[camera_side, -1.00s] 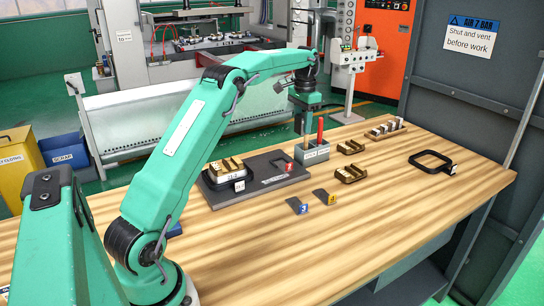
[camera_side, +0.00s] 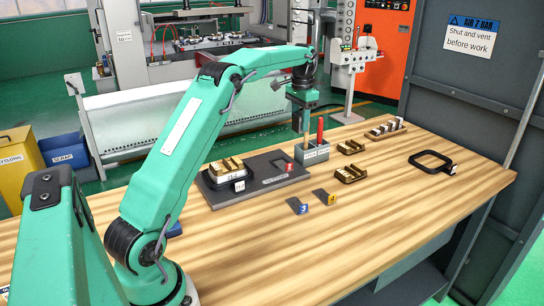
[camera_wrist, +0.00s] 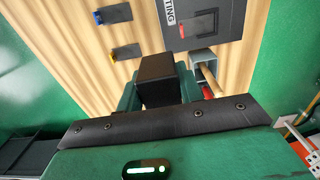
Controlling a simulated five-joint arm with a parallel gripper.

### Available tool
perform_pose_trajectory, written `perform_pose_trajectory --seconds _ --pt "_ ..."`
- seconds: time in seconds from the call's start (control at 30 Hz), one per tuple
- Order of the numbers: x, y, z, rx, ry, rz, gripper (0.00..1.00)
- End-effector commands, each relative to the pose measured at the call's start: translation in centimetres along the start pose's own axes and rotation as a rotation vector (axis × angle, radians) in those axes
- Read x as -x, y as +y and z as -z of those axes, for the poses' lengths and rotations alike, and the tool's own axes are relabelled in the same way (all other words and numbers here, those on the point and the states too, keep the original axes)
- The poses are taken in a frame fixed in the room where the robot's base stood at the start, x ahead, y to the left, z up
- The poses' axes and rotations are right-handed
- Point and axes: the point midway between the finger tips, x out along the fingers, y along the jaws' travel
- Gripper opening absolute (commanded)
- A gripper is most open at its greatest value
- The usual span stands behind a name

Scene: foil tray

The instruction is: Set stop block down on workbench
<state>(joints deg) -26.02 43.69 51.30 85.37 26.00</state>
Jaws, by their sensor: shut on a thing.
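The stop block looks like the dark block (camera_wrist: 156,78) in the wrist view. My gripper (camera_wrist: 155,88) is shut on it, with a green finger at either side. In the side view my gripper (camera_side: 302,118) hangs beyond the grey tool holder (camera_side: 313,154), near the workbench's far edge; the holder and its tools partly cover its lower end. I cannot make out the block there, nor whether it touches the top. The workbench (camera_side: 370,230) has a striped wooden top, which also shows in the wrist view (camera_wrist: 230,55).
The tool holder, with upright handles, stands close beside my gripper. The front of the bench is clear.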

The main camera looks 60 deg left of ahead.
Motion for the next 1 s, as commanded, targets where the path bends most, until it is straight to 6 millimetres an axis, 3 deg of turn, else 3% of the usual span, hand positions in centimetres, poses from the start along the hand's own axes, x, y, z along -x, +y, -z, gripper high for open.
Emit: perform_pose_trajectory --seconds 0.37,1.0 --pt "-0.6 -0.8 -3.7 0.002 0.003 0.001 0.00" --pt "-3.1 -0.4 -12.6 0.001 0.004 0.002 0.00"
